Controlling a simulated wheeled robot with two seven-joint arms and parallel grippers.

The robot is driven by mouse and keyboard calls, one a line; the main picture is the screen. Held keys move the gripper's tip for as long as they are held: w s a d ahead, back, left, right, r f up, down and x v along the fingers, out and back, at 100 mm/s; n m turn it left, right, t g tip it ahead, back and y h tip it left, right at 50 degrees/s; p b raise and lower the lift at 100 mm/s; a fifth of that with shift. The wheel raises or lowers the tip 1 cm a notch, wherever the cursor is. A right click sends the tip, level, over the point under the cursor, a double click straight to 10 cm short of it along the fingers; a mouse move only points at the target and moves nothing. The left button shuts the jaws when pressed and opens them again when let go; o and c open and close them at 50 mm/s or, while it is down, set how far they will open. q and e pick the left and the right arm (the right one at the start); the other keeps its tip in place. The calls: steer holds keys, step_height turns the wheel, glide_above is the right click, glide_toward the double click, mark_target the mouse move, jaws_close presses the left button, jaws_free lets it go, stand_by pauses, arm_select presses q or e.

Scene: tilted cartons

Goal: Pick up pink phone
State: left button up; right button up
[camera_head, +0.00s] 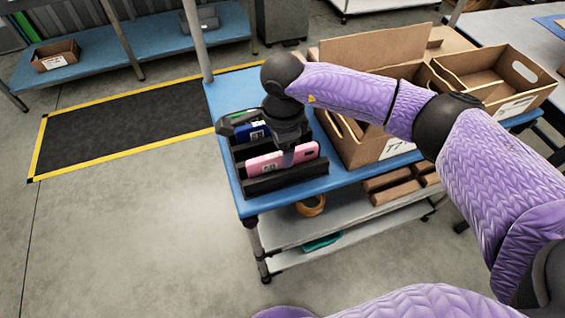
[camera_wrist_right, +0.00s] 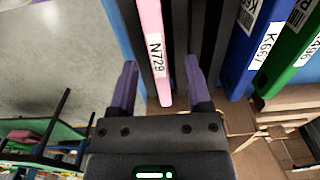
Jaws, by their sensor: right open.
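The pink phone (camera_head: 270,163) stands on edge in the front slot of a black rack (camera_head: 285,179) on the blue table. In the right wrist view the pink phone (camera_wrist_right: 150,20) carries a white label reading N729. My right gripper (camera_head: 287,158) is over the rack, pointing down at the pink phone and hiding part of it. In the wrist view my right gripper (camera_wrist_right: 162,85) is open, with one purple finger on each side of the phone's line. I cannot tell whether the fingers touch it. My left gripper is not in view.
A blue phone (camera_head: 258,131) and a green phone (camera_head: 238,116) stand behind the pink one in the rack. Open cardboard cartons (camera_head: 350,148) stand right of the rack. The blue table edge (camera_head: 228,178) lies close on the left, with open floor beyond.

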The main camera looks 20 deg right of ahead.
step_height(320, 180, down, 2)
steer(key=shift+r, duration=0.1)
jaws_close()
